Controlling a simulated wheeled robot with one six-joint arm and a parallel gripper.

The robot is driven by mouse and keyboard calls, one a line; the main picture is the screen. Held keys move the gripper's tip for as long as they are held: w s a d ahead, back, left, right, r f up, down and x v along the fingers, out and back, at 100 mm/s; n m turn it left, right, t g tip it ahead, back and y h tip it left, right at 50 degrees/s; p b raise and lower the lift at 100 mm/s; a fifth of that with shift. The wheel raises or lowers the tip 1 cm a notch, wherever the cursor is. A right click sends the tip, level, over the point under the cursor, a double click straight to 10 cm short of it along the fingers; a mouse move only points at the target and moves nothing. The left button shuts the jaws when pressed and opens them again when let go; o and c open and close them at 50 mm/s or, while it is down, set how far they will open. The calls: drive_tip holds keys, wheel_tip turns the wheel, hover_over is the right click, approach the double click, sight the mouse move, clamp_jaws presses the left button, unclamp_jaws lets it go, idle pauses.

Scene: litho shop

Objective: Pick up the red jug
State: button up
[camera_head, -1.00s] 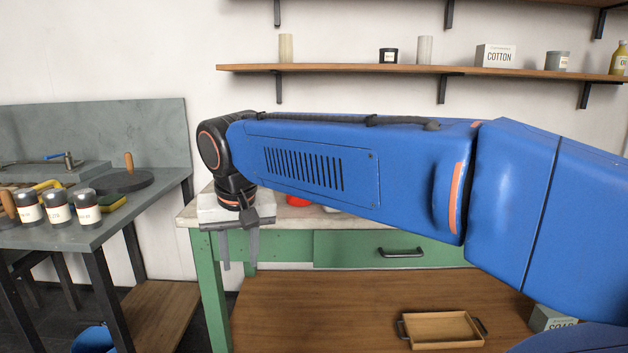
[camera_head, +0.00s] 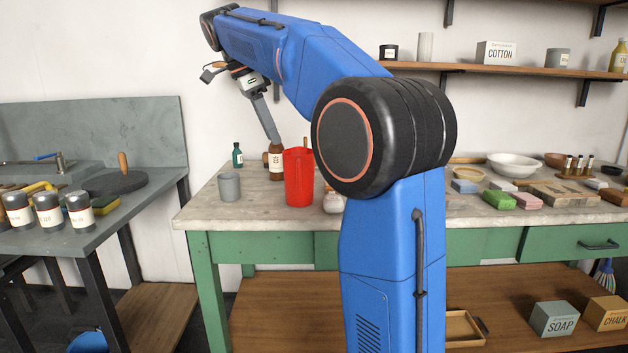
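The red jug (camera_head: 299,180) stands upright near the front edge of the pale-topped green workbench (camera_head: 260,213), left of my arm. My gripper (camera_head: 271,132) points down and slightly right, with its visible fingertip above and left of the jug's rim in the picture. A gap shows between the finger and the jug. Only one finger is clear, so the opening between the fingers does not show. The jug's right edge lies close to my arm's large black joint.
A grey cup (camera_head: 229,187) stands left of the jug. A brown bottle (camera_head: 275,163) and a small green bottle (camera_head: 237,155) stand behind it. A white jar (camera_head: 333,201) is at its right, partly hidden by my arm. Blocks and bowls crowd the bench's right side.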

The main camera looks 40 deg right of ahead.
drive_tip(key=d+m, duration=0.1)
approach(299, 183)
drive_tip(key=x, duration=1)
drive_tip(key=shift+w+d+f, duration=0.15)
drive_tip(key=shift+w+d, duration=0.05)
drive_tip(key=shift+w, duration=0.1)
drive_tip(key=shift+c, duration=0.4)
clamp_jaws()
idle(1.0)
